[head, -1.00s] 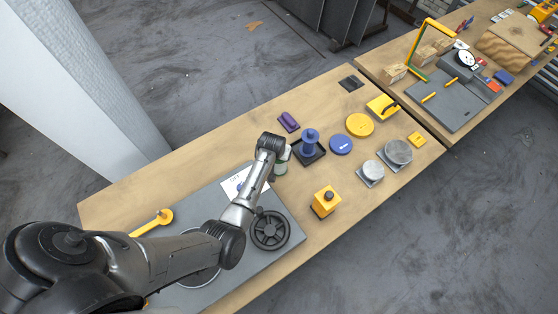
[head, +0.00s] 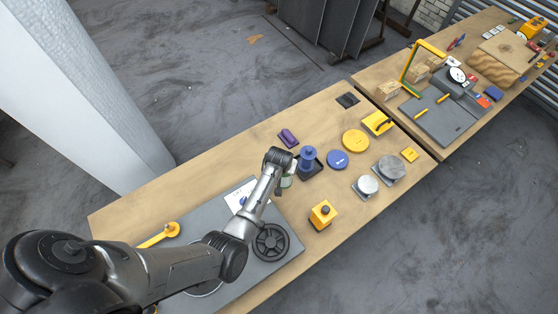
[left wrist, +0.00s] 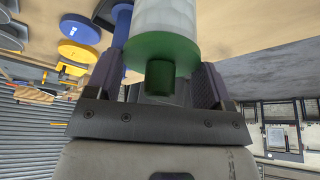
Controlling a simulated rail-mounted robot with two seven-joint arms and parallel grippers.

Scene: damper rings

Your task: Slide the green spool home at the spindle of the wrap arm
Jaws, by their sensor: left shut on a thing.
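The green spool (left wrist: 160,52) has a green flange and hub end with a pale white wrapped body. My left gripper (left wrist: 155,88) is shut on it, one finger on each side, in the left wrist view. In the head view my left gripper (head: 282,170) is above the bench, just left of a blue spool-like post on a black base, and the spool (head: 287,182) is mostly hidden beneath it. A yellow arm with a round end (head: 168,230) lies at the left of the grey plate; it may be the wrap arm, but I cannot make out its spindle. My right gripper is not in view.
The blue post (head: 308,158) stands close right of the gripper. A purple block (head: 288,138), blue disc (head: 337,159), yellow disc (head: 355,141) and yellow box (head: 322,214) stand around. A black spoked wheel (head: 271,243) is on the grey plate (head: 215,210).

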